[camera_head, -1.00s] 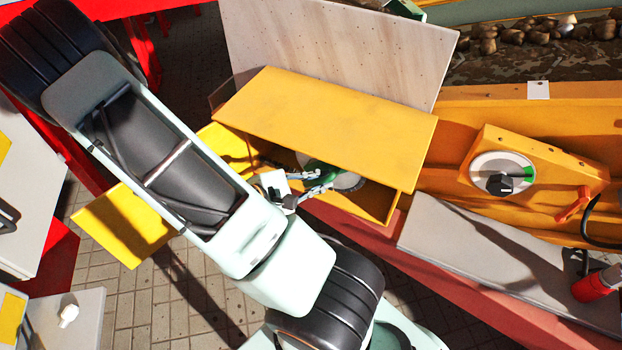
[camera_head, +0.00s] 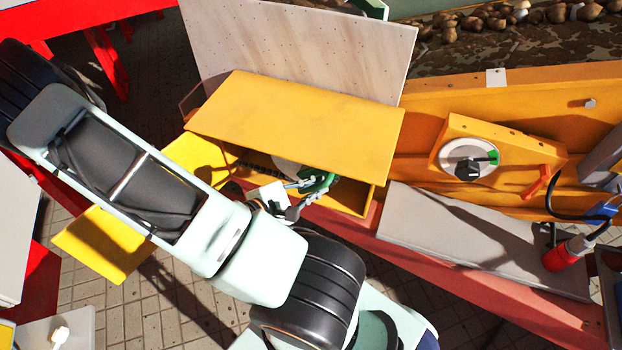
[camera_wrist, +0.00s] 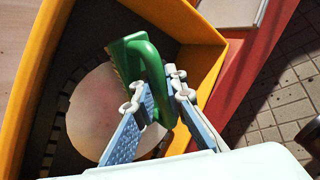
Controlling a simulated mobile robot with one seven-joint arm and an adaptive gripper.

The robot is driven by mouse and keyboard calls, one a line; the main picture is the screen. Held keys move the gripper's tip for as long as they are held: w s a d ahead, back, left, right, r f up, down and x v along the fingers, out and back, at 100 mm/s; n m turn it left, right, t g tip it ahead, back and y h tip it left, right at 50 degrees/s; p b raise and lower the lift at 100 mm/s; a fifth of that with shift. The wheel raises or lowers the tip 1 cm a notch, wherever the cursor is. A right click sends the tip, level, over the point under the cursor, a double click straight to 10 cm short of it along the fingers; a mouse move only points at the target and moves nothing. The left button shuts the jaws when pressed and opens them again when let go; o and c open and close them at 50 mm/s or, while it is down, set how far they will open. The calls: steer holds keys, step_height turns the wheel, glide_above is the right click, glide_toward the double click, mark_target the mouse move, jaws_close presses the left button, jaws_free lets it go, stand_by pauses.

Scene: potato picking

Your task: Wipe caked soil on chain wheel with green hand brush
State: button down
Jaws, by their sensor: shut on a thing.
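The green hand brush (camera_wrist: 145,62) is clasped between the fingers of my gripper (camera_wrist: 157,88). In the head view the brush (camera_head: 318,181) shows at the open front of the yellow housing. The chain wheel (camera_wrist: 92,112) is a pale round disc inside the housing, with a dark chain along its left side in the wrist view. The brush is over the wheel's right part there; I cannot tell whether its bristles touch it. Only a sliver of the wheel (camera_head: 288,168) shows under the lid in the head view. Caked soil is not clearly visible on the disc.
The yellow housing's lid (camera_head: 300,122) overhangs my gripper's work area, and its wall (camera_wrist: 205,75) stands close on the right. A wooden board (camera_head: 300,45) rises behind. A grey plate (camera_head: 470,240) and a dial (camera_head: 468,160) lie to the right.

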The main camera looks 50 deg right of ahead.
stand_by(0.3)
steer(key=s+a+p, duration=0.1)
steer(key=s+a, duration=0.1)
steer(key=a, duration=0.3)
steer(key=shift+a+p, duration=0.3)
steer(key=shift+a, duration=0.1)
steer(key=a, duration=0.1)
steer(key=s+a, duration=0.1)
steer(key=shift+a, duration=0.4)
stand_by(0.4)
